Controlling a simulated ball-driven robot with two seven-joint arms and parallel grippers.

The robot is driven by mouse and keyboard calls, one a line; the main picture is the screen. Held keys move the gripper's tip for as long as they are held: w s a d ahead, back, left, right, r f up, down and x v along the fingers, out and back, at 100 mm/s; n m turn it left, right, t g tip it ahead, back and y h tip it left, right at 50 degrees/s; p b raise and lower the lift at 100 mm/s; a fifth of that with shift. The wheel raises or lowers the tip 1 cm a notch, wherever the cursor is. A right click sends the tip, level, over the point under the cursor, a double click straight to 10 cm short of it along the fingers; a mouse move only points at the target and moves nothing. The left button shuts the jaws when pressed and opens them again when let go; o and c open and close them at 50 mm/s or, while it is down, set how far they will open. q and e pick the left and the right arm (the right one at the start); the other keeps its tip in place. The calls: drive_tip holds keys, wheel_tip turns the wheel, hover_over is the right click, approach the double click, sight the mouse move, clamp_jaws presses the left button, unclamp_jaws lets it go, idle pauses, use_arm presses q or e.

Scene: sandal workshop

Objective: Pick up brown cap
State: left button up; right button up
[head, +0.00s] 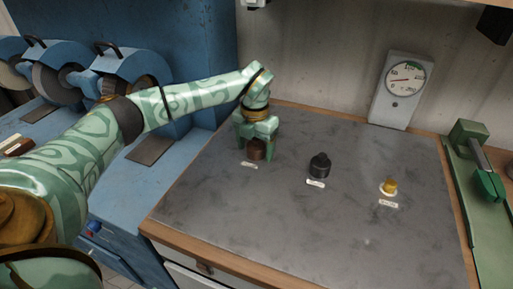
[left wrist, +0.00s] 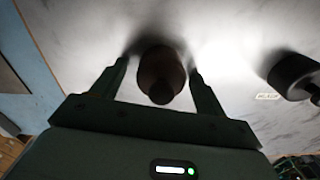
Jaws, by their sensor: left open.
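The brown cap (head: 256,149) stands on the grey worktop at its far left, with a small label in front of it. My left gripper (head: 255,146) is lowered over it, one finger on either side. In the left wrist view the brown cap (left wrist: 160,75) sits between the two open fingers of the left gripper (left wrist: 155,82). A narrow gap shows beside the right finger; whether the left finger touches is hard to tell in the dark picture. My right gripper is not in view.
A black cap (head: 320,164) and a yellow cap (head: 389,187) stand on the worktop (head: 300,230) to the right, each with a label. A gauge (head: 403,88) stands at the back. Blue machines (head: 130,70) are at the left, a green tool (head: 480,165) at the right. The front worktop is clear.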

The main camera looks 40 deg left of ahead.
use_arm(q)
drive_tip(key=c, duration=1)
drive_tip(key=shift+c, duration=0.2)
drive_tip(key=shift+r, duration=0.15)
